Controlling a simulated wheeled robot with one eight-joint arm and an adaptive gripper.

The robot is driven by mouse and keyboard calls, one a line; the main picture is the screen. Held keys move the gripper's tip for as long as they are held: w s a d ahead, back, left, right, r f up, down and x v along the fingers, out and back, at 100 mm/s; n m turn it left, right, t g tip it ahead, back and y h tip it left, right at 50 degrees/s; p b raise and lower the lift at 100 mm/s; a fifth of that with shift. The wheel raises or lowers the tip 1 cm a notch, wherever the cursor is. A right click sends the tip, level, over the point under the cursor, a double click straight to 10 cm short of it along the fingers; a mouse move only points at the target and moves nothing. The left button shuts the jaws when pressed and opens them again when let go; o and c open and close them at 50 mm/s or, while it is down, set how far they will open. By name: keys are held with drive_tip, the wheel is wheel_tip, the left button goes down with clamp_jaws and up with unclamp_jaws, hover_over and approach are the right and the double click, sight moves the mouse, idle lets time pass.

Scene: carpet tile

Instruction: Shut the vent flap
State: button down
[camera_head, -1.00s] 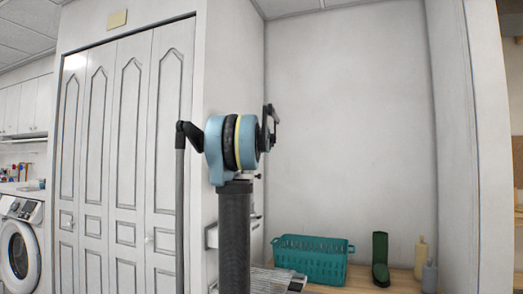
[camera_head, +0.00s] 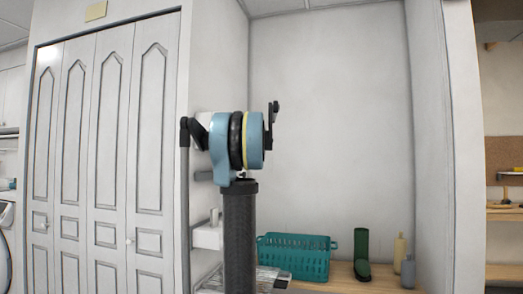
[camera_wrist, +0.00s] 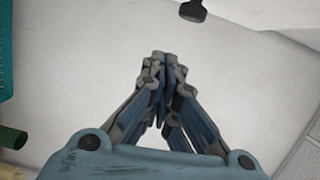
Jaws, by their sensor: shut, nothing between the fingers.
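I cannot make out a vent flap for certain. A slatted, silver-grey piece (camera_head: 238,280) shows low behind my arm in the head view, partly hidden. Whether it is the vent flap I cannot tell. My gripper (camera_wrist: 163,62) is shut and empty in the wrist view, its fingertips together over a plain pale surface. A dark, blunt piece (camera_wrist: 193,10) shows at the top edge there, apart from the fingertips. In the head view my arm hides part of the wall, and the fingers cannot be made out.
A white wall box (camera_head: 207,236) is left of my arm. White folding doors (camera_head: 110,150) stand further left.

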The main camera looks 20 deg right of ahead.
drive_tip(key=v, duration=0.9)
drive_tip(key=shift+s+a, duration=0.2)
drive_tip(key=shift+a, duration=0.15)
drive_tip(key=s+a+f+n+g+y, duration=0.35)
drive_tip(key=s+a+f+n, duration=0.35)
drive_tip(key=a+f, duration=0.6)
drive_tip(key=s+a+f+n+g+y, duration=0.2)
drive_tip(key=s+a+f+n+y, duration=0.4)
drive_tip(key=a+f, duration=0.7)
drive_tip(key=s+a+f+n+g+h, duration=0.2)
drive_tip(key=s+f+n+g, duration=0.6)
drive_tip(key=s+f, duration=2.2)
wheel_tip(320, 180, down, 4)
drive_tip(key=shift+s+r+n, duration=0.2)
drive_tip(key=shift+r+n, duration=0.05)
drive_tip(key=shift+n, duration=0.55)
drive_tip(key=shift+g, duration=0.25)
drive_tip(key=shift+w+f, duration=0.2)
drive_tip(key=shift+w, duration=0.25)
